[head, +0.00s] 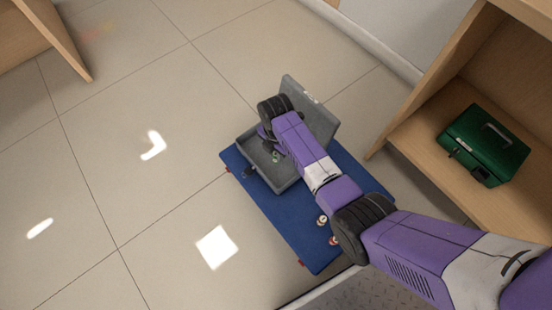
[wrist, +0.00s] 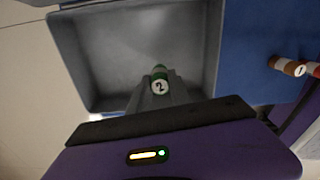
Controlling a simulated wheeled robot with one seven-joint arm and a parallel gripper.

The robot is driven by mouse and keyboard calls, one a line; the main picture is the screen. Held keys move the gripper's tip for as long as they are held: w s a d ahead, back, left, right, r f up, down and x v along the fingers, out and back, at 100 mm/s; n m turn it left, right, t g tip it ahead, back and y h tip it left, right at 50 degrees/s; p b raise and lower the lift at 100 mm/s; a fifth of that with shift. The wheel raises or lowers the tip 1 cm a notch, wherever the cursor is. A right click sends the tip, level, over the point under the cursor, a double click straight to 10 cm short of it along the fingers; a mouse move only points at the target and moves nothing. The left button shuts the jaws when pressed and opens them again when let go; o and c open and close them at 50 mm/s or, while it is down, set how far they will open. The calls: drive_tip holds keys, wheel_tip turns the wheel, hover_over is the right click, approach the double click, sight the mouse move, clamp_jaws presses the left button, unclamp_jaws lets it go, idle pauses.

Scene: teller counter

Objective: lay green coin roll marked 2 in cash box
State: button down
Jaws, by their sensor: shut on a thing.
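The green coin roll marked 2 (wrist: 160,82) is between my gripper's fingers (wrist: 158,90), its numbered white end facing the wrist camera. My gripper (head: 272,150) is shut on the roll and is over the open grey cash box (wrist: 138,40). In the head view the cash box (head: 249,147) stands on a blue mat with its lid raised at the back right. A bit of the green roll (head: 276,156) shows inside the box outline. I cannot tell whether the roll touches the box floor.
The blue mat (head: 301,228) lies on the tiled floor. Two other coin rolls lie on it, a brown-ended one marked 1 (wrist: 287,66) and a red one (wrist: 314,69). A green closed box (head: 485,144) sits on a wooden shelf at right. Open floor is at left.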

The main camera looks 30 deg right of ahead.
drive_tip(key=shift+f+b, duration=0.85)
drive_tip(key=shift+f, duration=0.95)
drive_tip(key=shift+f, duration=0.1)
drive_tip(key=c, duration=1.2)
unclamp_jaws()
wheel_tip(320, 180, up, 12)
drive_tip(key=p, duration=0.6)
